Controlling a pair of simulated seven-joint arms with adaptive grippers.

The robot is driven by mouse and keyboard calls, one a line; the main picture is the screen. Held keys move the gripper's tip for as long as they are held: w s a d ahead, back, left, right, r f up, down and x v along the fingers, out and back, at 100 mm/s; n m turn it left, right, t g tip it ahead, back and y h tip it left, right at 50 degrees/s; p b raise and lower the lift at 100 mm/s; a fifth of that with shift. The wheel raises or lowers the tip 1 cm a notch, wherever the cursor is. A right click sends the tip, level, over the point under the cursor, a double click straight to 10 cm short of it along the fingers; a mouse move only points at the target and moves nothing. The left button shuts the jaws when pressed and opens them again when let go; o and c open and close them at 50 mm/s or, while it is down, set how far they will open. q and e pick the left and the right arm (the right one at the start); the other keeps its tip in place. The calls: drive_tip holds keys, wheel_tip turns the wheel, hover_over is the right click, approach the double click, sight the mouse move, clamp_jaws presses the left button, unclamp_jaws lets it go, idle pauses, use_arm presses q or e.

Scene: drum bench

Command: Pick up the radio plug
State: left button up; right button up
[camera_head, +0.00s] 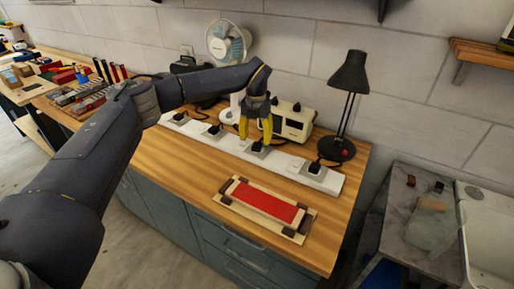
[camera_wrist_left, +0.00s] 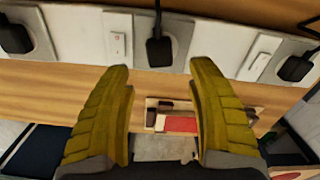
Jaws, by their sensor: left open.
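A white power strip (camera_head: 190,130) runs across the wooden bench with several black plugs in it. One black plug (camera_head: 258,149) sits in a socket in front of the cream radio (camera_head: 292,121). I cannot follow its cord to be certain it is the radio's. In the left wrist view this plug (camera_wrist_left: 159,50) lies centred between the yellow fingertips, just past them. My left gripper (camera_head: 255,137) is open and empty, just above that plug. Part of the plug is hidden behind the fingers in the head view. My right gripper is in neither view.
A black desk lamp (camera_head: 348,75) stands right of the radio, and a fan (camera_head: 228,45) stands behind on the left. Other plugs (camera_head: 315,168) sit along the strip. A wooden tray with a red panel (camera_head: 265,202) lies in front. The bench's front left is clear.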

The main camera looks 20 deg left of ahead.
use_arm(q)
drive_tip(key=shift+w+f, duration=0.15)
drive_tip(key=shift+f, duration=2.5)
clamp_jaws()
drive_tip(key=shift+r, duration=0.1)
wheel_tip(320, 180, up, 20)
drive_tip(key=m, duration=0.3)
hover_over(257, 146)
drive_tip(key=shift+f, duration=7.2)
